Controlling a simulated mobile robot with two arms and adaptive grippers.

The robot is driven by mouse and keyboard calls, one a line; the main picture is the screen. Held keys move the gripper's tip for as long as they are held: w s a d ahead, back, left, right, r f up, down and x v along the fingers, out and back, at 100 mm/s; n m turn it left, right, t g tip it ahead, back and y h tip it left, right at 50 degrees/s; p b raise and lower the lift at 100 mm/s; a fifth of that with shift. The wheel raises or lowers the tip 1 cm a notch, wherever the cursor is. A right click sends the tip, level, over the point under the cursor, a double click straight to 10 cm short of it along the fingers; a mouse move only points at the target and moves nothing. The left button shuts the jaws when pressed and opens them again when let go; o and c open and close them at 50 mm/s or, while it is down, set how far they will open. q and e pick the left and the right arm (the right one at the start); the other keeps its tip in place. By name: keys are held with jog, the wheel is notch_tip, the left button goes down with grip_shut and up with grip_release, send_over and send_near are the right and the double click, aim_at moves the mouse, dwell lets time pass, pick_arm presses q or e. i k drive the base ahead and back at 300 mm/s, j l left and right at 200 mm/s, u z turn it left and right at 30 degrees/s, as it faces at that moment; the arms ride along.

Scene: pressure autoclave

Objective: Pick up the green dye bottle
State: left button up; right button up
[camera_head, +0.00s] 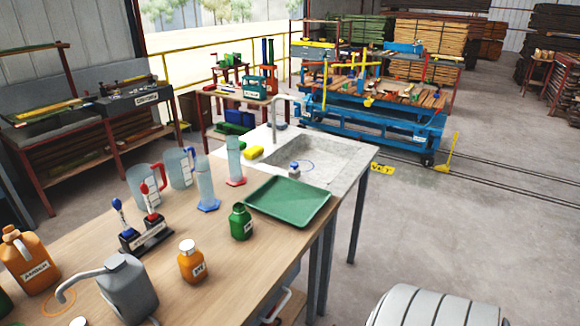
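The green dye bottle (241,222) stands upright on the wooden table (220,262), just in front of the left corner of a green tray (289,202). It has a green cap and a pale label on its front. An orange bottle (191,263) with a white cap stands nearer and to its left. Neither of my grippers is in view, and nothing touches the green bottle.
A grey spouted can (128,290), an orange jug (31,262), a dark stand (146,234), measuring jugs (180,168) and cylinders (207,184) crowd the table's left side. A sink (310,160) lies behind the tray. Bare tabletop lies in front of the green bottle.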

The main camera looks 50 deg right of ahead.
aim_at(240, 222)
jog(key=z, duration=1.35)
jog(key=u, duration=0.2)
jog(key=i+l+u, duration=0.1)
jog(key=l+u, duration=0.3)
jog(key=i+l+u, duration=0.1)
jog(key=u, duration=0.3)
jog(key=l+u, duration=0.8)
jog(key=k+j, duration=0.05)
